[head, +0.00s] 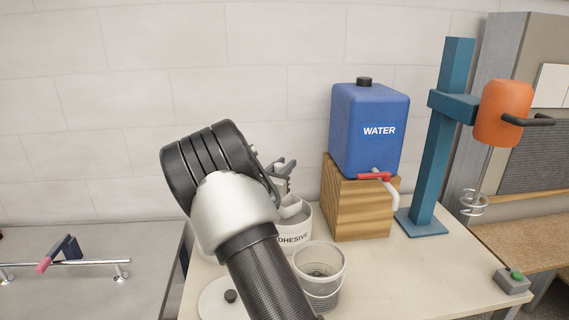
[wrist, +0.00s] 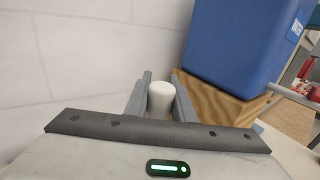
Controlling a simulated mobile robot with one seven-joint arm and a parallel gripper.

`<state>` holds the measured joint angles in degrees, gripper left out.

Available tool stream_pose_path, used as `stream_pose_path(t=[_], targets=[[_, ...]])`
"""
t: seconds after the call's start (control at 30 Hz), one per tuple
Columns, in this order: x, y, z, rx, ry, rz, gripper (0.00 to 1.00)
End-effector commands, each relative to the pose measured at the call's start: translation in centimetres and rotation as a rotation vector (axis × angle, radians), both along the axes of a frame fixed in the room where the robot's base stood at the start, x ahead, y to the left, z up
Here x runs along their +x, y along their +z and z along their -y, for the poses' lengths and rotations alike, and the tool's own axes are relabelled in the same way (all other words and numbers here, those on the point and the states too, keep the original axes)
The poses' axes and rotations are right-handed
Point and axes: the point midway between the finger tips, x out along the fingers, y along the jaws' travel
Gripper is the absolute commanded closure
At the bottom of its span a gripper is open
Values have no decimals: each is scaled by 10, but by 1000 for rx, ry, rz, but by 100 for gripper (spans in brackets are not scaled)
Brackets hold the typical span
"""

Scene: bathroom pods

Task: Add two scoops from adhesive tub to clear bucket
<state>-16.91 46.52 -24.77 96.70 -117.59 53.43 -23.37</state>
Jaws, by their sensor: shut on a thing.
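My gripper (head: 284,168) is above the adhesive tub (head: 300,237), mostly hidden behind my arm in the head view. In the wrist view its two grey fingers (wrist: 162,84) are shut on the white, rounded handle of a scoop (wrist: 161,97). In the head view a white scoop part (head: 292,207) shows below the gripper at the tub's mouth; whether it touches the contents cannot be told. The white tub's label is partly covered. The clear bucket (head: 320,291) stands in front of the tub, open at the top, with something greyish low inside.
A blue water container (head: 365,130) with a red-handled tap sits on a wooden block (head: 355,205) right of the tub. A teal mixer stand (head: 435,150) with an orange motor is farther right. A white lid (head: 225,303) lies at the front left. A tiled wall is behind.

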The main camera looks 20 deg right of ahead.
Motion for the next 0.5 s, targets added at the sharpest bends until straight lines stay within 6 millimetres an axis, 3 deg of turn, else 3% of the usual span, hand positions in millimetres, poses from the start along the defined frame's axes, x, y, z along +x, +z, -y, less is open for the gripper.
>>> stream_pose_path(t=[0.5], targets=[[0,-54,0,-2,0,1,100]])
